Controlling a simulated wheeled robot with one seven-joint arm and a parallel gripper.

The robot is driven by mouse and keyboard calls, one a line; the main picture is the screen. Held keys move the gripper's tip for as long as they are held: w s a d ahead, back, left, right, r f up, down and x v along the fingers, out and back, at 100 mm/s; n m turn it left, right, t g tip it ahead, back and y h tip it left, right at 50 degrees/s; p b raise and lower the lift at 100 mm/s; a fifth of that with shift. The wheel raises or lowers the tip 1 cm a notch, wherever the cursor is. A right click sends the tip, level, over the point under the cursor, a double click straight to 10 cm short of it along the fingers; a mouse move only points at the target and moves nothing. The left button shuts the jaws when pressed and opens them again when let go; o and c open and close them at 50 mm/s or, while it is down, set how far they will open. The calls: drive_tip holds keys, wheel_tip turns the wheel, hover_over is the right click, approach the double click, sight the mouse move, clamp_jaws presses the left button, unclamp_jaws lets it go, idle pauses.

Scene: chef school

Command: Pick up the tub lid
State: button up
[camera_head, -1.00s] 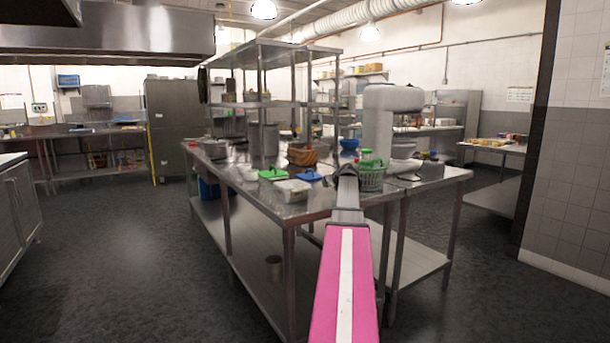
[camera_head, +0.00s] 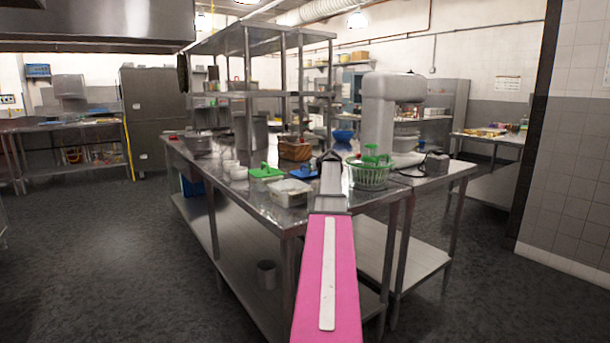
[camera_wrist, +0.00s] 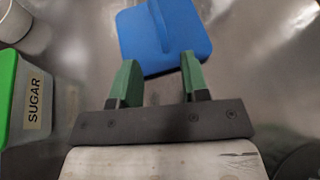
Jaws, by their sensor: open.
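A blue lid with a raised bar handle (camera_wrist: 192,38) lies on the steel table. In the head view the blue lid (camera_head: 301,172) is just left of my arm. My gripper (camera_wrist: 159,62) is open and empty, its green fingers pointing at the lid's near edge. The lid's handle runs roughly between the lines of the two fingers, slightly beyond the tips. I cannot tell the height gap. In the head view my gripper (camera_head: 330,156) is small, and its fingers are not clear.
A tub labelled SUGAR with a green top (camera_wrist: 8,75) stands left of my gripper. A pale open-looking tub (camera_head: 288,192) stands near the table's front edge. Shelf posts rise behind.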

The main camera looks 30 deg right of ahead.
drive_tip(key=x, duration=0.6)
drive_tip(key=shift+w+d, duration=0.25)
drive_tip(key=shift+w, duration=0.05)
clamp_jaws()
